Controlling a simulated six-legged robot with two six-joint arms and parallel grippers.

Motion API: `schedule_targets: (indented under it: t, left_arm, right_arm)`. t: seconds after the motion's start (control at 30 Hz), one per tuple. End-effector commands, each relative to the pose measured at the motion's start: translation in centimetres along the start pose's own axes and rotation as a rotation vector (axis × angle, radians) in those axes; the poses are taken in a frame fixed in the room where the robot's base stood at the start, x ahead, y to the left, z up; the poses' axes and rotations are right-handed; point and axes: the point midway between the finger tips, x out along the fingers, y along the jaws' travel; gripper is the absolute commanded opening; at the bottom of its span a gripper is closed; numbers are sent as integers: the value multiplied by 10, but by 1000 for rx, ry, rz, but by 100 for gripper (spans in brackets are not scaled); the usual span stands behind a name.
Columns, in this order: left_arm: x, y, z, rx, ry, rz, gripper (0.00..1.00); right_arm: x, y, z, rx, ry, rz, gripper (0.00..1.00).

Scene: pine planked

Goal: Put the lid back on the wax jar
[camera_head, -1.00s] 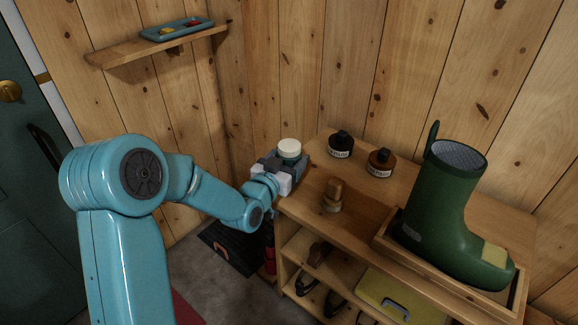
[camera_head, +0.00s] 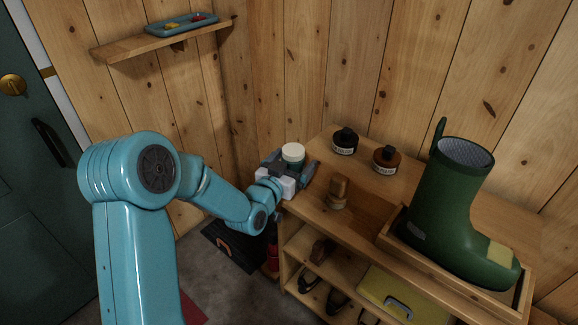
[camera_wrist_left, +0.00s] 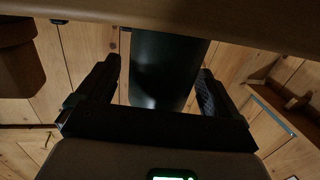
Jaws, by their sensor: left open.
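The wax jar (camera_head: 292,163) is a dark green cylinder at the left end of the shelf unit's top. A pale cream round lid (camera_head: 292,152) sits level on it, and I see no gap between them. My left gripper (camera_head: 290,170) is open, its two fingers on either side of the jar. In the left wrist view the jar (camera_wrist_left: 165,70) stands between the spread fingers (camera_wrist_left: 155,88), with a gap on each side. The lid is hidden there. My right gripper is not in view.
A wooden brush (camera_head: 338,193) stands right of the jar. A green boot (camera_head: 455,215) stands in a wooden tray (camera_head: 400,245) at the right. A wall shelf (camera_head: 120,50) holds a blue tray (camera_head: 182,25).

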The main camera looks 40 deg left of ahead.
Motion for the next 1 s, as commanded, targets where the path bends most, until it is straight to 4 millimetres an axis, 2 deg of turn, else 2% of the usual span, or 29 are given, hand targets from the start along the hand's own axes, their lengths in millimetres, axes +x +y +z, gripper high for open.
schedule_targets:
  t: [0.03, 0.17, 0.47, 0.5, 0.53, 0.7, 0.83, 1.0]
  left_arm:
    - [0, 0, -5, 0, 0, 0, 94]
    - [-19, 0, -1, 0, -1, 0, 94]
    - [-93, -1, 0, 0, -1, -2, 94]
    - [-94, -1, 6, 4, 7, 0, 94]
    - [-95, 0, 6, 6, 9, 1, 94]
    - [-106, 0, 4, 6, 7, 2, 94]
    - [-114, 0, 2, 4, 4, 0, 94]
    - [-119, 0, 0, 1, 2, 0, 94]
  right_arm:
    - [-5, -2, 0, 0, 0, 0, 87]
    - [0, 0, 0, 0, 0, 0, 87]
    - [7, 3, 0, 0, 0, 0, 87]
    - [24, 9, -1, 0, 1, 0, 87]
    - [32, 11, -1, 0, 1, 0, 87]
    - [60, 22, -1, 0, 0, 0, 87]
    - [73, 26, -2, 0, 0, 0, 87]
    - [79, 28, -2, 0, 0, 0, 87]
